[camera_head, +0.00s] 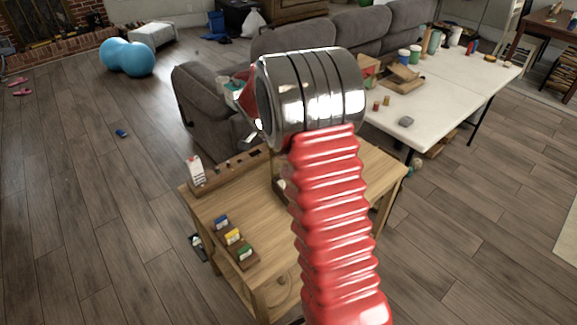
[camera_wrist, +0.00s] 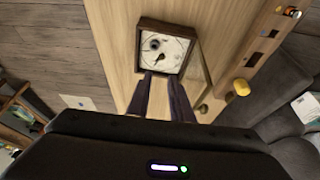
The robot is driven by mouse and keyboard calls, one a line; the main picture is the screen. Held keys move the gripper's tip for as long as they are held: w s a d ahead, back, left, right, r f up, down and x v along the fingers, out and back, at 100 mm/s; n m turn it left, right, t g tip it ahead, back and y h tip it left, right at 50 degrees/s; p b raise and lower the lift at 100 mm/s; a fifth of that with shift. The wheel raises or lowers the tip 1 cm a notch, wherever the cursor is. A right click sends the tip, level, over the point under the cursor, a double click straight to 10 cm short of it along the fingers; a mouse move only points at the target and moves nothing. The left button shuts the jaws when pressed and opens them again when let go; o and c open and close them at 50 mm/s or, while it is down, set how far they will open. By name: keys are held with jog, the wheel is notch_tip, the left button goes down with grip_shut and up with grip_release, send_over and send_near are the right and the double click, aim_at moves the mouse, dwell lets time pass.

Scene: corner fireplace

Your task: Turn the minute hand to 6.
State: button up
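A square clock with a dark wooden frame and a pale face (camera_wrist: 163,50) lies on the light wooden table (camera_wrist: 213,22) in the wrist view. Its face carries a dark round mark at the upper left and a short dark pointer (camera_wrist: 158,58) near the middle. The hands are too small to tell apart or read. My gripper (camera_wrist: 162,76) has two dark fingers with a gap between them. The tips appear at the clock's near edge; contact cannot be told. In the head view my red arm hides the gripper and most of the clock.
The wooden table (camera_head: 385,166) carries a rack with small yellow, blue and green items (camera_head: 233,238) and a narrow wooden strip with a white item (camera_head: 195,171). A grey sofa (camera_head: 205,100) and a white table (camera_head: 450,92) stand close behind. Floor at left is mostly clear.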

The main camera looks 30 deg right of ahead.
jog(key=d+n+y, duration=0.1)
jog(key=d+n, duration=0.1)
jog(key=n, duration=0.4)
jog(key=d+n+y, duration=0.1)
jog(key=n+y, duration=0.1)
jog(key=n, duration=0.4)
jog(key=w+d+r+n+y, duration=0.1)
jog(key=d+n, duration=0.1)
jog(key=n, duration=0.4)
jog(key=shift+d+r, duration=0.1)
jog(key=shift+d, duration=0.2)
notch_tip(320, 180, down, 14)
jog(key=shift+r, duration=0.1)
dwell(0.8)
jog(key=shift+c, duration=0.2)
